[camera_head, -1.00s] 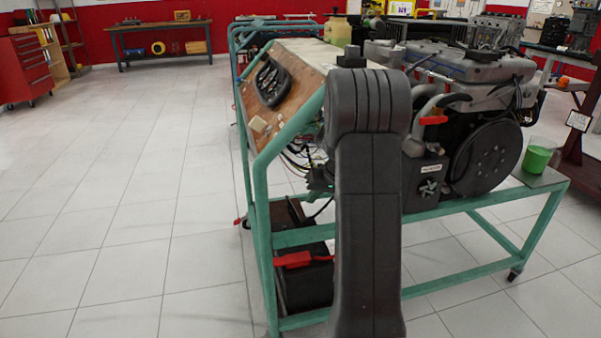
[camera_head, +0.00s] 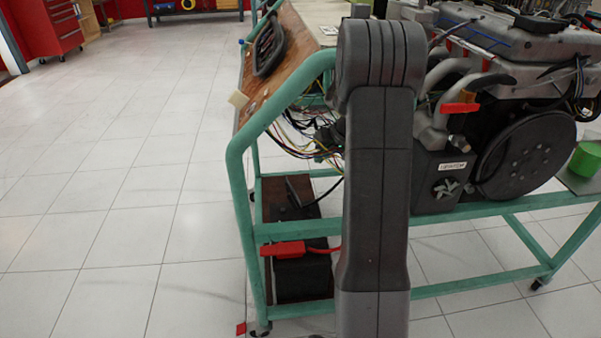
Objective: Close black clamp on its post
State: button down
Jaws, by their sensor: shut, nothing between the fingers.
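A dark, narrow piece that looks like the black clamp (camera_head: 293,193) stands tilted above the brown lower shelf (camera_head: 272,206), with a black cable running right from it behind my arm. Its post and jaws are too small to make out. A black battery (camera_head: 303,280) sits at the shelf's near end, with a red clamp (camera_head: 283,249) and red cable on top. My gripper (camera_head: 322,146) appears as a dark shape mostly hidden behind my upright arm link, near the hanging wires. It is shut and empty, above and right of the black clamp, apart from it.
The green trolley frame (camera_head: 238,180) surrounds the shelf; its bars stand near my arm. Loose wires (camera_head: 298,140) hang under the sloped panel (camera_head: 285,50). The engine (camera_head: 520,150) is at right, a green cup (camera_head: 587,160) beside it. The floor at left is clear.

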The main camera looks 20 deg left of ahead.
jog(key=b, duration=0.3)
send_near(289, 183)
notch_tip(289, 183, down, 4)
jog(key=w, duration=0.3)
jog(key=s+a, duration=0.1)
jog(key=s+a+f+b, duration=0.1)
jog(key=shift+a, duration=0.4)
